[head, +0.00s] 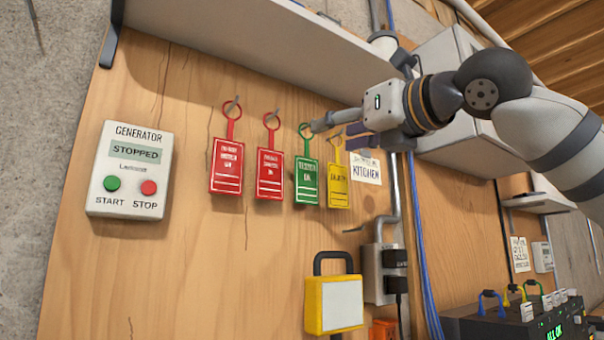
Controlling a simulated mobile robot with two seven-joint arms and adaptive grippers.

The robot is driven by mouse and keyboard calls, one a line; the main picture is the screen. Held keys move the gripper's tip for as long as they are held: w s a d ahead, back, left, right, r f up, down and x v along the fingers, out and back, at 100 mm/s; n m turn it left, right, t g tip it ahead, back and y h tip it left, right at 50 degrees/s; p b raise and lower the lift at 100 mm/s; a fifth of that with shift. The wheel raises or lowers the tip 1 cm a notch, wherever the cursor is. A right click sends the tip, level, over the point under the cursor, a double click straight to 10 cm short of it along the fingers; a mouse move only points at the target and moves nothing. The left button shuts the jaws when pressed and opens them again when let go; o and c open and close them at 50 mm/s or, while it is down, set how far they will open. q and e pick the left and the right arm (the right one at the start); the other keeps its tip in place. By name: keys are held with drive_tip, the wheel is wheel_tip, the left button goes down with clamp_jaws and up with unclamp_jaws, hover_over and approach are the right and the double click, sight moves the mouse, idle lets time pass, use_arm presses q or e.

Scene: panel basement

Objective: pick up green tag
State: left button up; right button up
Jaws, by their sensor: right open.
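The green tag (307,180) hangs by its ring from a hook on the wooden panel, between a red tag (270,172) and a yellow tag (338,186). My right gripper (318,129) comes in from the right, and its fingers are at the height of the green tag's ring. The fingers are open, with one tip close to the ring. I cannot tell whether it touches the ring. The gripper hides the top of the yellow tag's ring. My left gripper is not in view.
Another red tag (227,166) hangs further left. A generator box (131,169) is on the panel at left, and a shelf (250,50) juts out above. A yellow padlock (333,304), a socket (383,272) and blue cables (423,240) are below and right.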

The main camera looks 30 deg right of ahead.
sight(307, 141)
drive_tip(key=p+x, duration=0.1)
drive_tip(key=x, duration=0.6)
drive_tip(key=shift+w+a, duration=0.1)
drive_tip(key=shift+w, duration=0.1)
drive_tip(key=c, duration=0.9)
